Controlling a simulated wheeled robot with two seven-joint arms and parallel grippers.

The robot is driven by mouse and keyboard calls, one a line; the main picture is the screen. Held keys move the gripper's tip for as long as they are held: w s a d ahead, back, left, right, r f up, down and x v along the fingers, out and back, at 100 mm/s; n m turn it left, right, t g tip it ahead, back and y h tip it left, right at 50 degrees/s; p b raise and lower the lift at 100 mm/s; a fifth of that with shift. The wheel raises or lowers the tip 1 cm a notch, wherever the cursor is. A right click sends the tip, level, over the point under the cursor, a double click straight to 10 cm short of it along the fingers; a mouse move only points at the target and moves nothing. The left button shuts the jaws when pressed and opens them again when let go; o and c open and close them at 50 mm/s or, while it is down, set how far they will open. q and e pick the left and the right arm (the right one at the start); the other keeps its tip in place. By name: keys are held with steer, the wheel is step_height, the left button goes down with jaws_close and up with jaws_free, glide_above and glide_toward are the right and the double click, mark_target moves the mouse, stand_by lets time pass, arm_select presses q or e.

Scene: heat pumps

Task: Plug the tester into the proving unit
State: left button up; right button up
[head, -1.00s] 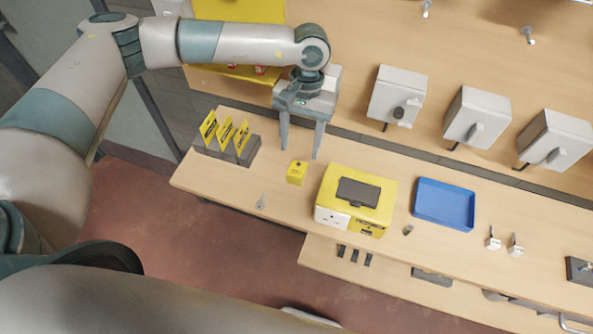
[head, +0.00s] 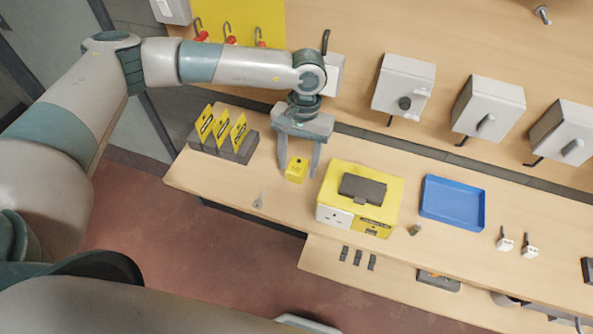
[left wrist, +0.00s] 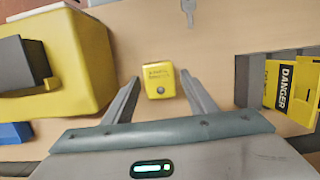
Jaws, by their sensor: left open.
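The tester, a small yellow block (head: 297,170), stands on the bench left of the proving unit. The proving unit, a larger yellow box (head: 387,200), has a grey lid and a white socket face (head: 334,216) toward the front. My left gripper (head: 298,175) points down, open, its fingers on either side of the tester. In the left wrist view the tester (left wrist: 158,78) shows between the fingertips (left wrist: 160,77), with small gaps at both sides. The proving unit (left wrist: 85,60) fills the upper left there. My right gripper is not in view.
A rack of yellow danger tags (head: 222,140) stands left of my gripper. A small key (head: 259,200) lies in front. A blue tray (head: 453,202) and two white padlock-like items (head: 505,240) lie to the right. Grey switch boxes (head: 404,85) line the wall behind.

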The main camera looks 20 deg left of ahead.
arm_select(q)
steer(key=shift+c, duration=0.7)
steer(key=c, duration=0.9)
steer(key=shift+s+a+r+b, duration=0.2)
steer(key=shift+a+r+b, duration=0.1)
steer(key=s+a+r+b, duration=0.3)
steer(key=s+a+r, duration=0.2)
steer(key=r, duration=0.2)
steer(key=shift+s+a+b, duration=0.2)
steer(key=shift+s+b, duration=0.1)
steer(key=shift+a, duration=0.15)
